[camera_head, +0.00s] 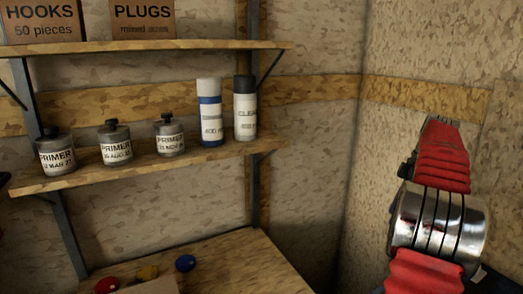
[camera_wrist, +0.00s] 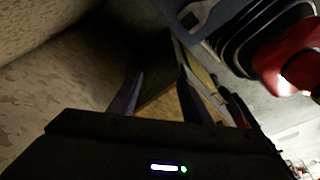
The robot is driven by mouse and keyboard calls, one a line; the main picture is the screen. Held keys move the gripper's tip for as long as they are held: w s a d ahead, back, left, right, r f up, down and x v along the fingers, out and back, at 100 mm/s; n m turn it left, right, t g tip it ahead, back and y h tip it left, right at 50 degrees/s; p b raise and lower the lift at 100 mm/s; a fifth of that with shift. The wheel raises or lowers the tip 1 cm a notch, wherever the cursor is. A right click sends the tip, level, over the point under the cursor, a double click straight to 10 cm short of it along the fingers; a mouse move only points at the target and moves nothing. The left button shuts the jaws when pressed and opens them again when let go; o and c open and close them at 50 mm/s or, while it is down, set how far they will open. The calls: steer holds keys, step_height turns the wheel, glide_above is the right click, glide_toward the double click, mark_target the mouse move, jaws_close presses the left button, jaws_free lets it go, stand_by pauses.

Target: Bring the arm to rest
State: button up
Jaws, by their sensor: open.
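My arm (camera_head: 440,215) stands at the right of the head view, with red sleeves and a shiny ringed metal part. My gripper is not clearly seen in that view. In the wrist view my gripper (camera_wrist: 160,82) shows two dark fingers spread apart, with nothing visible between them. A part of my own red and black body shows at the upper right of the wrist view. That view is dark, so little behind the fingers can be made out.
A wooden shelf (camera_head: 150,165) holds several primer cans, a blue-banded can (camera_head: 210,115) and a dark-topped can (camera_head: 245,110). A hooks box (camera_head: 42,22) and a plugs box (camera_head: 143,18) sit above. Red, yellow and blue round items lie on a lower wooden surface (camera_head: 240,265).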

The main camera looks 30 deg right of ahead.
steer(key=w+a+r+m+h, duration=0.1)
steer(key=w+a+r, duration=0.15)
steer(key=a, duration=0.75)
steer(key=w+a+r+m, duration=0.1)
steer(key=w+a, duration=0.3)
steer(key=a, duration=0.6)
steer(key=w+a+r+m+h, duration=0.1)
steer(key=w+a, duration=0.2)
steer(key=a, duration=0.8)
steer(key=s+a+f+m+t, duration=0.1)
steer(key=s+a+f, duration=0.2)
steer(key=a, duration=0.5)
steer(key=s+a+f+m+t, duration=0.1)
steer(key=s+a+f, duration=0.2)
steer(key=a, duration=0.4)
steer(key=s+a+f+m+t, duration=0.1)
steer(key=s+a+f, duration=0.2)
steer(key=s+a, duration=0.2)
steer(key=a, duration=0.3)
steer(key=shift+s+a+f+t, duration=0.15)
steer(key=shift+s+a+t, duration=0.15)
steer(key=shift+a, duration=0.05)
steer(key=shift+c, duration=0.6)
